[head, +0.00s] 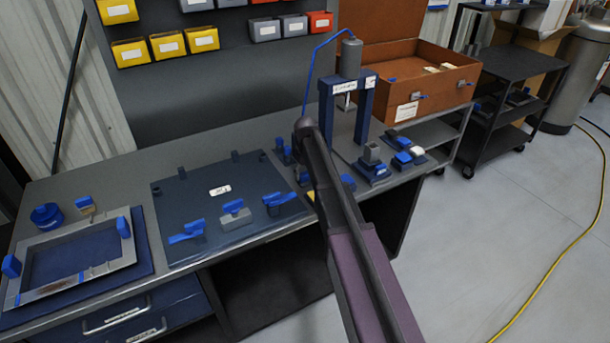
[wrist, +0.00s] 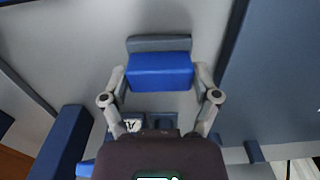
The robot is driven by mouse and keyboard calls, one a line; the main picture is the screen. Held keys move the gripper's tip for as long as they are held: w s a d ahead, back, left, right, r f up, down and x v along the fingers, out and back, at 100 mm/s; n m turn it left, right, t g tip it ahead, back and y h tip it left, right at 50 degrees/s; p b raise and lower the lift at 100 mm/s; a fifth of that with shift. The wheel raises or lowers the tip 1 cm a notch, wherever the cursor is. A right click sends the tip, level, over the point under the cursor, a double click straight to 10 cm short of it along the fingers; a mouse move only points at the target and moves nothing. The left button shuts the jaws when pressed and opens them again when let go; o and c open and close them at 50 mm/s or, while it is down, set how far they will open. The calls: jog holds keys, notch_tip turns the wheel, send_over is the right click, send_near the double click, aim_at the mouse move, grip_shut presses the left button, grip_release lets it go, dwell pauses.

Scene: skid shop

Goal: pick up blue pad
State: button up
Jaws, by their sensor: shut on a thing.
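The blue pad (wrist: 160,72) is a bright blue block with a grey strip along its far edge in the wrist view. My gripper (wrist: 160,76) has one finger at each side of the pad, shut on it. Whether the pad is clear of the surface below, I cannot tell. In the head view my arm crosses the bench, and neither my gripper nor the held pad can be made out behind it.
A blue press frame (head: 364,105) stands behind my arm. A dark blue board (head: 170,215) with blue-handled clamps lies left of it. A grey metal frame (head: 45,290) is at the far left. An open brown case (head: 405,50) stands at the back.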

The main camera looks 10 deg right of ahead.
aim_at(306, 173)
jog(key=shift+r+p, duration=1.5)
jog(key=shift+r, duration=0.15)
jog(key=s+d+r+p, duration=0.1)
jog(key=s, duration=1.5)
jog(key=shift+d, duration=0.15)
jog(key=shift+r, duration=0.1)
jog(key=o, duration=0.3)
jog(key=shift+c, duration=0.8)
